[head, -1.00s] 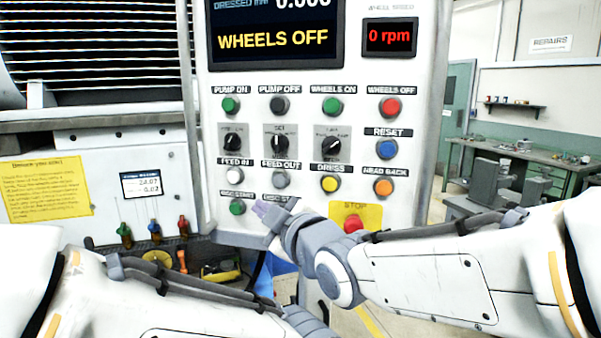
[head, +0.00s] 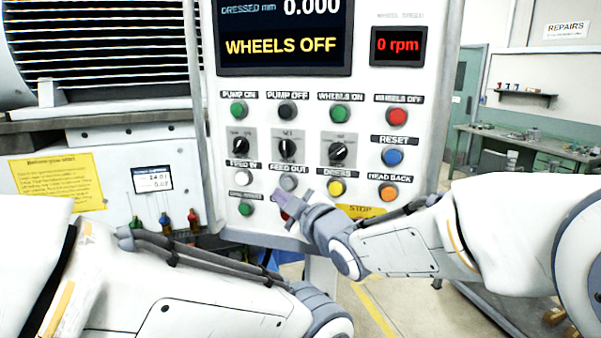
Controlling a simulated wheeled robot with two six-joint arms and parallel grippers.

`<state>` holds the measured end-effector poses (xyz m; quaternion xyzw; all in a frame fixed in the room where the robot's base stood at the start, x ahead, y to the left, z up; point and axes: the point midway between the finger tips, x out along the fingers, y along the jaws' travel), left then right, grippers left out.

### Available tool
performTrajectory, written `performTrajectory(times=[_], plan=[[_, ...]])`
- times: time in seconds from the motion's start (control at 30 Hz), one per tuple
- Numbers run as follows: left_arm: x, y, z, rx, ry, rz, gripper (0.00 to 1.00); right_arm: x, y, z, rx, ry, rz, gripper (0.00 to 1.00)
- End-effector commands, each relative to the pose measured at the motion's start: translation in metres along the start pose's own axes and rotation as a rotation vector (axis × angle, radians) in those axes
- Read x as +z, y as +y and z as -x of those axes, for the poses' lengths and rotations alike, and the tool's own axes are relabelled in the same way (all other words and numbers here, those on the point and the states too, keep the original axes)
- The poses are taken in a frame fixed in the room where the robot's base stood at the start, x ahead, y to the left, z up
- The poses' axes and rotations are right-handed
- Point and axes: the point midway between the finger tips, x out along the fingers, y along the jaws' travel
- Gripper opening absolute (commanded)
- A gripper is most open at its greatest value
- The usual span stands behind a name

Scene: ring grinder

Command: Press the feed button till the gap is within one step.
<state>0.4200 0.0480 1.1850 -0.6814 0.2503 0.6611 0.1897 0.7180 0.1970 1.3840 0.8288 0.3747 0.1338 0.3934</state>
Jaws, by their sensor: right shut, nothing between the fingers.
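The control panel (head: 380,240) faces me. The white FEED IN button (head: 242,177) is at its lower left, with the grey FEED OUT button (head: 289,183) to its right. The display (head: 283,47) reads WHEELS OFF and 0.000 dressed mm. A small gauge readout (head: 152,180) on the machine at left shows about 24.01 and 0.07, too small to read surely. My right gripper (head: 281,199) is shut and empty, its tip just below the FEED OUT button; I cannot tell whether it touches the panel. It partly hides the red button below. My left gripper is out of view.
Close around are the green disc start button (head: 245,209), the yellow DRESS button (head: 334,188) and the orange HEAD BACK button (head: 388,192). My right arm covers the red stop button on its yellow plate (head: 362,211). A workbench (head: 530,146) stands back right.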

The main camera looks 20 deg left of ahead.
Motion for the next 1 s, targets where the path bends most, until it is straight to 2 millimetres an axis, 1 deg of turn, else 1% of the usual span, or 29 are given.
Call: performTrajectory(times=[0.1,0.3,1.0], plan=[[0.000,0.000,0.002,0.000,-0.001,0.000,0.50,0.006,0.007,-0.009,0.001,0.001,0.001,0.00],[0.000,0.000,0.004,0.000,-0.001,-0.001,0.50,0.011,0.011,-0.016,0.001,0.001,0.000,0.00],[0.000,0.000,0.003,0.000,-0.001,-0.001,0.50,0.012,0.011,-0.016,0.001,0.001,0.000,0.00]])
